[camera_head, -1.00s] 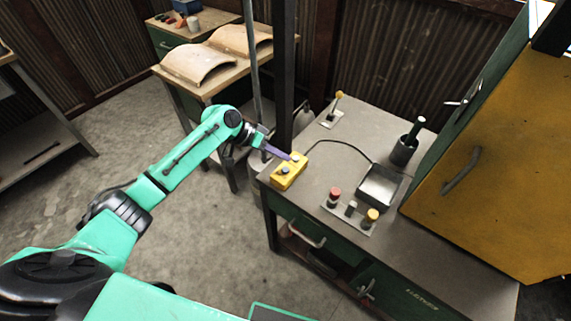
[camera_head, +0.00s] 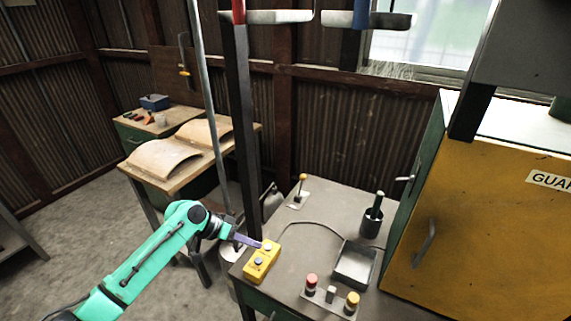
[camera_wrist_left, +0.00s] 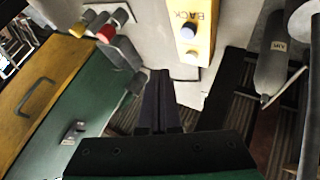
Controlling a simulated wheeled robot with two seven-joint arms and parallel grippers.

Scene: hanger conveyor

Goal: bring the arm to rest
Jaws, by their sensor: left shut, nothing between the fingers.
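My left arm (camera_head: 150,258) comes in from the lower left in the head view. Its gripper (camera_head: 258,243) is shut and empty, with the fingertips at or just before the yellow button box (camera_head: 262,262) on the near left corner of the grey workbench. I cannot tell whether they touch it. In the left wrist view the shut dark fingers (camera_wrist_left: 161,75) point up the picture, and the yellow box (camera_wrist_left: 193,40), lettered "BACK", with a blue and a white button, lies ahead and a little right. My right gripper is not in view.
A dark post (camera_head: 243,120) stands behind the gripper. A yellow cabinet (camera_head: 480,230) blocks the right. Open floor lies left.

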